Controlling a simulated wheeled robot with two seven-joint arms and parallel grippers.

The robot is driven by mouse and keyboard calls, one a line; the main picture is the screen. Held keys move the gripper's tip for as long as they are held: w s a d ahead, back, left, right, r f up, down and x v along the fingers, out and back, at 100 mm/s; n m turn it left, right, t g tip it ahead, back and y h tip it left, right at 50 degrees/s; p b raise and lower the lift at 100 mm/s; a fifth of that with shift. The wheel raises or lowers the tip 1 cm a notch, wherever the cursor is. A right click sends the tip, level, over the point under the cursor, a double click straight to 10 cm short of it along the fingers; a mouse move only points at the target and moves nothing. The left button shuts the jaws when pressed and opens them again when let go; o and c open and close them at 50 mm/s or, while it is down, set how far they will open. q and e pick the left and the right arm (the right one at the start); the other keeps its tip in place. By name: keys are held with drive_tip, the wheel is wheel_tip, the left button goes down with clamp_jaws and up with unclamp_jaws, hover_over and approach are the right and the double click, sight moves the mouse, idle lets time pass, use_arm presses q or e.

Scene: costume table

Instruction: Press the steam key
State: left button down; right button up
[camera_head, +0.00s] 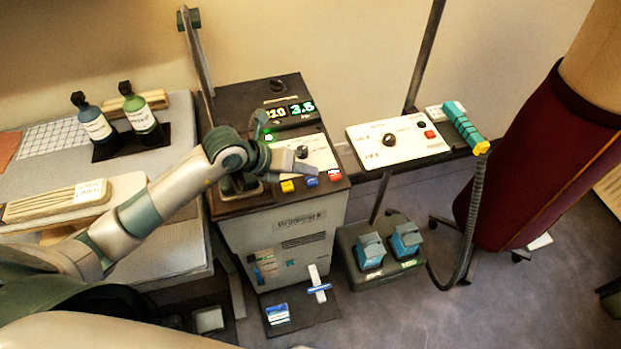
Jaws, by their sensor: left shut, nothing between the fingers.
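My left gripper (314,170) is shut and empty. Its tip points right, close over the panel by the blue key; I cannot tell if it touches. It hides part of the panel. My right gripper is not in view.
A white control panel (365,158) with a black knob stands to the right, beside a teal handle (464,127) on a hose. Two bottles stand on a dark mat (105,149) at left. Blue foot pedals (404,240) sit on the floor. A maroon form (548,160) stands at right.

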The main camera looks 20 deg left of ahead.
sight(307, 182)
use_arm(q)
drive_tip(key=shift+f, duration=0.1)
drive_tip(key=shift+f+b, duration=0.35)
drive_tip(key=shift+f+b, duration=0.35)
drive_tip(key=shift+f, duration=0.15)
idle(0.9)
drive_tip(key=shift+r, duration=0.1)
drive_tip(key=shift+r+p, duration=0.75)
drive_tip(key=shift+r, duration=0.15)
wheel_tip(307, 182, up, 6)
drive_tip(key=p, duration=0.4)
idle(0.4)
idle(0.4)
